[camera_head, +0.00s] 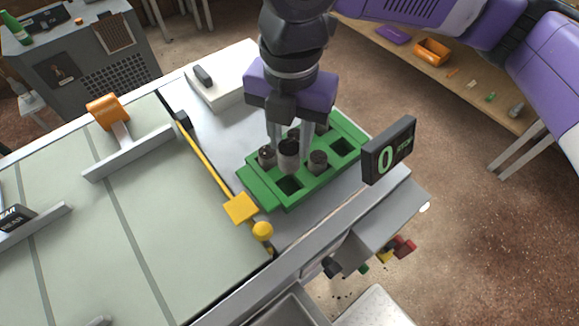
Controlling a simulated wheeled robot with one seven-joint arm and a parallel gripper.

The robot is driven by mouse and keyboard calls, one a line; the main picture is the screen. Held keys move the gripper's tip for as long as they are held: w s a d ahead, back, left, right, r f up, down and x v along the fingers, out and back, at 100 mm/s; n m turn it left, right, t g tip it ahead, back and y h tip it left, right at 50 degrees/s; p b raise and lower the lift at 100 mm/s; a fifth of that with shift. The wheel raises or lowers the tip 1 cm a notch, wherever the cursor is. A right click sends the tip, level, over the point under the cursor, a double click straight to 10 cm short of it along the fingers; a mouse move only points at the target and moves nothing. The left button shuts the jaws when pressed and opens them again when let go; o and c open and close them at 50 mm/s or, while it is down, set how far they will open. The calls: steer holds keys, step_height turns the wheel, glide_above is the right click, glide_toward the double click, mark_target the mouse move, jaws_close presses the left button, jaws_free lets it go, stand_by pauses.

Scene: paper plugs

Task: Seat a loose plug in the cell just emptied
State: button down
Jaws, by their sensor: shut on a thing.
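The green tray (258,199) lies on the grey surface below my gripper, with square cells in its top. One empty cell (290,184) is at its near side. Another empty cell (342,147) is toward the right. Dark cylindrical plugs stand in other cells, one at the left (267,156) and one right of the middle (318,160). My gripper (289,145) points down over the tray, shut on a grey plug (288,160) between its fingers. I cannot tell whether this plug is above the tray or partly in a cell. The gripper hides part of the far cells.
A black display (388,151) reading 0 stands at the tray's right. A yellow bar with a block (241,208) and a yellow ball (262,231) lie left of the tray. A white box (219,88) stands behind.

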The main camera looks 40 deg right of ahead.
step_height(320, 180, down, 9)
steer(key=shift+f, duration=0.2)
stand_by(0.3)
steer(key=shift+f, duration=0.2)
steer(key=c, duration=1)
jaws_free()
step_height(320, 180, up, 12)
steer(key=shift+r, duration=0.2)
steer(key=shift+s, duration=0.15)
